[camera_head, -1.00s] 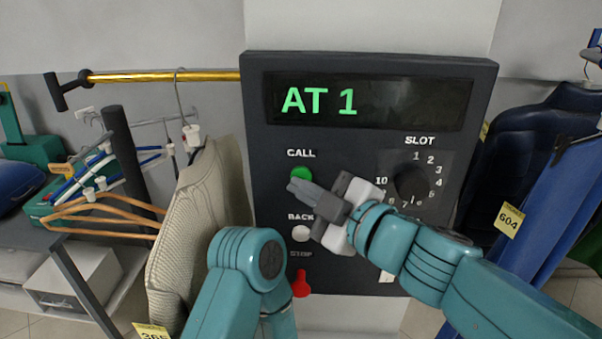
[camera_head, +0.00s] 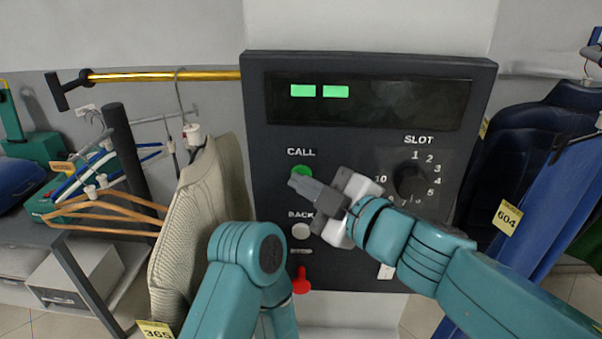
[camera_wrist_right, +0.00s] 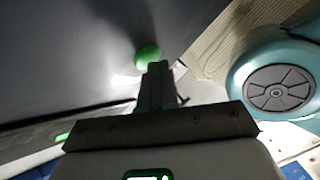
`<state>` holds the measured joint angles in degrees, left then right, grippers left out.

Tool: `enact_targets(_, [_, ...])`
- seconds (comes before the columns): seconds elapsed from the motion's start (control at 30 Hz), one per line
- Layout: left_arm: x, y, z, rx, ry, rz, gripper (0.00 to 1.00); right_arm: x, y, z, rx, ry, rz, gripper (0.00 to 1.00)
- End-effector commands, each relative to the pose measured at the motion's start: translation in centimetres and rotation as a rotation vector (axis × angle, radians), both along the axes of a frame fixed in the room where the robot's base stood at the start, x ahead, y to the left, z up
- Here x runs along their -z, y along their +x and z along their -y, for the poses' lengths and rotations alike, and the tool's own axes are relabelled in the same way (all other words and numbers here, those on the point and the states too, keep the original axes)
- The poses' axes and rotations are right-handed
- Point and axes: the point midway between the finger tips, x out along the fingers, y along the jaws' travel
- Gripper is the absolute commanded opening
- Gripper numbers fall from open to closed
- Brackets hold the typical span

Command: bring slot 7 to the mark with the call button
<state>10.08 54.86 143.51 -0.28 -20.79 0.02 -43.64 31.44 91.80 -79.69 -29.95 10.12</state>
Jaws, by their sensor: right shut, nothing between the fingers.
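The dark control panel (camera_head: 350,275) faces me. Its display (camera_head: 420,100) shows two green blocks and no readable text. The green CALL button (camera_head: 301,172) is on the panel's left side. My right gripper (camera_head: 294,182) is shut and empty, its fingertips at the button's lower edge and overlapping it. In the right wrist view the shut fingers (camera_wrist_right: 155,80) reach the green button (camera_wrist_right: 147,53); I cannot tell how far it is pressed. The SLOT dial (camera_head: 411,181) has numbers around it, some hidden by my right arm; its pointer is unclear. My left gripper is out of sight.
A cream garment (camera_head: 200,220) tagged 365 hangs left of the panel. Blue garments tagged 604 (camera_head: 507,217) hang at right. Hangers (camera_head: 110,205) are at left.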

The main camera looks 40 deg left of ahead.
Motion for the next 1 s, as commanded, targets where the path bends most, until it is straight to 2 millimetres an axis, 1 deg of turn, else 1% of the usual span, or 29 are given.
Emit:
enact_targets(0.47, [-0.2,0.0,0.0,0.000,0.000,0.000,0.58,0.1,0.2,-0.1,0.001,0.000,-0.001,0.00])
enact_targets(0.83, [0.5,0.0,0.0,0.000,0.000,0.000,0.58,0.1,-1.2,0.7,0.000,0.000,-0.001,0.00])
enact_targets(1.0, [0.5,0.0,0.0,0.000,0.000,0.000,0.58,0.1,-1.2,0.8,0.000,0.000,-0.001,0.00])
